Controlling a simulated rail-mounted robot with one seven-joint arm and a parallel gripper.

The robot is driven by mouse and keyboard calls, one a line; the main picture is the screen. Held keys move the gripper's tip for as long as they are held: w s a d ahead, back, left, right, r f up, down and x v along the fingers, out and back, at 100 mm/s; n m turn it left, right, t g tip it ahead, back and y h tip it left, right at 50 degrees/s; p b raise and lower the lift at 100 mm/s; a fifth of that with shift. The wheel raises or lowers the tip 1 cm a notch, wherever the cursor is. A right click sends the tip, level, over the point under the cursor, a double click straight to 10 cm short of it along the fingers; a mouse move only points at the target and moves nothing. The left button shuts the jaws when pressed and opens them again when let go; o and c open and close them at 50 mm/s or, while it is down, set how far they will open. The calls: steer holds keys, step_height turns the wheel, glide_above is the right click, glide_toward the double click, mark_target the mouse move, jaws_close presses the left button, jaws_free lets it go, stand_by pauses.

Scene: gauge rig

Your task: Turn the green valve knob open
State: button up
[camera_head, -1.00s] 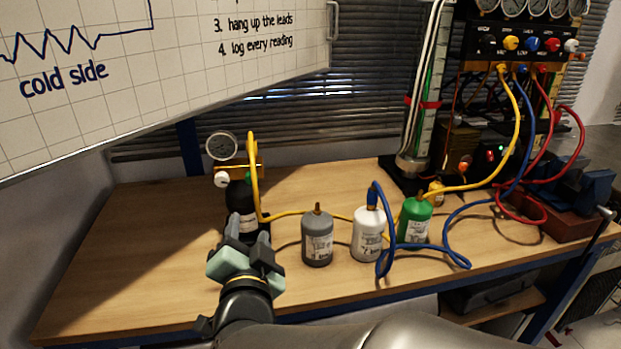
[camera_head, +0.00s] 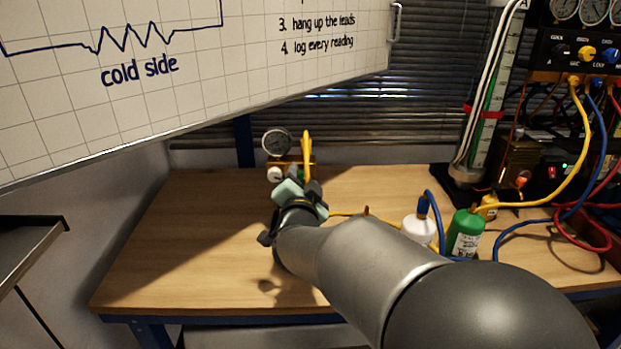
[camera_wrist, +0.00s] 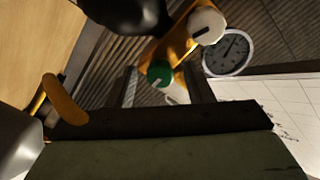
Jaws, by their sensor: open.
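The green valve knob (camera_wrist: 160,73) shows in the wrist view on a brass manifold (camera_wrist: 178,42), beside a white knob (camera_wrist: 206,26) with a dark pointer line. In the head view my gripper (camera_head: 297,185) is in front of the manifold and mostly covers the green knob. The white knob (camera_head: 274,174) shows just left of it. My gripper is open; in the wrist view its fingers (camera_wrist: 166,88) appear on either side of the green knob. I cannot tell whether they touch it.
White (camera_head: 419,229) and green (camera_head: 466,233) bottles stand to the right of my arm. The bench (camera_head: 190,240) is clear at left. A whiteboard (camera_head: 190,60) hangs above.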

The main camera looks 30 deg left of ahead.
steer(key=c, duration=1)
steer(key=shift+n, duration=0.4)
steer(key=n+p, duration=0.1)
steer(key=n, duration=0.2)
steer(key=shift+n, duration=0.3)
steer(key=n+p, duration=0.2)
steer(key=n, duration=0.2)
steer(key=n+p, duration=0.2)
steer(key=n, duration=0.3)
steer(key=shift+n, duration=0.4)
steer(key=shift+n+p, duration=0.95)
steer(key=shift+n, duration=0.95)
